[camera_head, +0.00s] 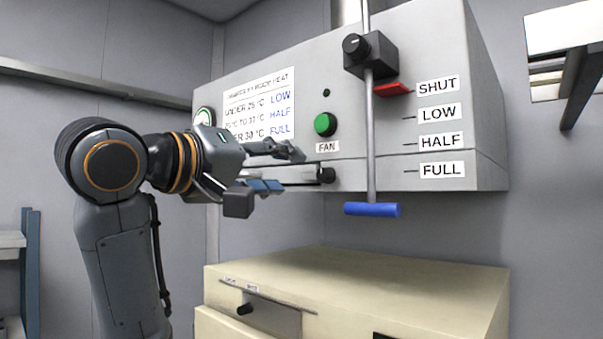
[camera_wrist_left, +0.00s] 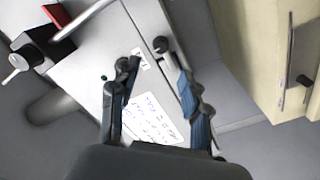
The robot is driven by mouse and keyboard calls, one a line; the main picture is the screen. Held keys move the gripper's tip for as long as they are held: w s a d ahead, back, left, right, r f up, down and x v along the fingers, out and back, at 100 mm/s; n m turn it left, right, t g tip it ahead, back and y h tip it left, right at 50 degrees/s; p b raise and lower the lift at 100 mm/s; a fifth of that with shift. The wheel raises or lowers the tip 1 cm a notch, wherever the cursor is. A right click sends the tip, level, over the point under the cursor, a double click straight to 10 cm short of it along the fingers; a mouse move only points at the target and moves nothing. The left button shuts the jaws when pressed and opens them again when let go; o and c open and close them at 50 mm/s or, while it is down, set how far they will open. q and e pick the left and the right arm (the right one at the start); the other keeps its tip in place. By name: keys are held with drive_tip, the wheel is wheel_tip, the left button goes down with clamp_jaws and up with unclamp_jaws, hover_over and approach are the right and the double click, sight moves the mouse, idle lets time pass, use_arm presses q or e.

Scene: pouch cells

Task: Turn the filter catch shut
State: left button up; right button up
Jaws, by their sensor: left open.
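The filter catch appears to be the small black knob (camera_head: 327,174) at the right end of a grey strip low on the front of the grey hood (camera_head: 470,80). It also shows in the left wrist view as a black knob (camera_wrist_left: 161,44) just beyond the fingertips. Whether it stands open or shut I cannot tell. My left gripper (camera_head: 268,172) is open and empty, to the left of the knob and apart from it. In the left wrist view its fingers (camera_wrist_left: 158,78) straddle the line of the strip. My right gripper is not in view.
A green FAN knob (camera_head: 325,124) sits above the catch. To its right hangs a rod with a blue handle (camera_head: 372,210); its red pointer (camera_head: 393,89) is at SHUT. A cream cabinet (camera_head: 400,275) stands below, with a free gap under the hood.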

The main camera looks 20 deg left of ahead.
use_arm(q)
drive_tip(key=shift+v, duration=1.15)
drive_tip(key=shift+f, duration=0.1)
